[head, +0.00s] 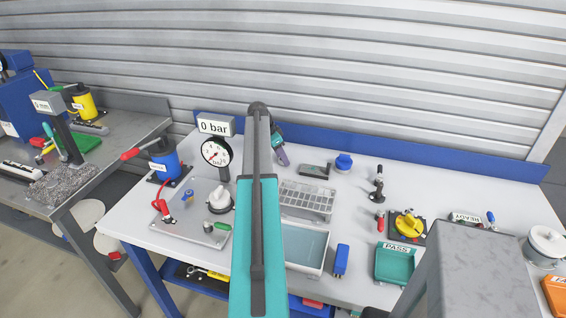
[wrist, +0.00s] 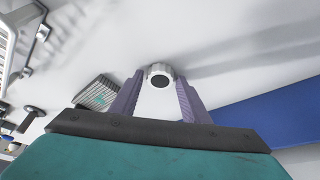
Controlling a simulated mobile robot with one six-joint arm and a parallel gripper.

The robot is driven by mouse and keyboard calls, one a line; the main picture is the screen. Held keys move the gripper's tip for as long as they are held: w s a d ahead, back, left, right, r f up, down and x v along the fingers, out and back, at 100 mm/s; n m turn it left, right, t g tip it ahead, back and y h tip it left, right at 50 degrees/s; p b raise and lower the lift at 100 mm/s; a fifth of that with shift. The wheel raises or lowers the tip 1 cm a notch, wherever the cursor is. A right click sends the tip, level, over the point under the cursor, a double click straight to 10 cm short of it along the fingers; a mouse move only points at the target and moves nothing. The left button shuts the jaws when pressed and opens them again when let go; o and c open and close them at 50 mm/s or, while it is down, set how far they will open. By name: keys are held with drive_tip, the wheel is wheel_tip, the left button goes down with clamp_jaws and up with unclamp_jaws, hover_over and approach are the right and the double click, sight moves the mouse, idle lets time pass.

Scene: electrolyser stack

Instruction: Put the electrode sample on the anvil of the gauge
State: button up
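My teal arm reaches away over the table, and my gripper (head: 283,153) is past the back of the compartment tray in the head view. In the wrist view the two purple fingers of my gripper (wrist: 159,78) stand apart. A short silvery ring-shaped piece with a dark centre (wrist: 160,76) shows between the fingertips. I cannot tell whether the fingers touch it, or whether it is the electrode sample or part of something beyond. I cannot pick out the gauge's anvil for certain. A dial marked "bar" (head: 216,152) stands left of my arm.
The compartment tray (head: 307,199) and a clear-walled bin (head: 305,244) lie right of my arm. A black box (head: 315,170) and a blue knob (head: 343,162) are near the gripper. A green PASS tray (head: 396,264) is front right. A blue board (head: 420,165) edges the table's back.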

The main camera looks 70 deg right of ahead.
drive_tip(key=c, duration=0.9)
drive_tip(key=shift+o, duration=0.2)
drive_tip(key=shift+r, duration=0.2)
wheel_tip(320, 180, up, 10)
drive_tip(key=b, duration=0.3)
drive_tip(key=shift+f, duration=0.2)
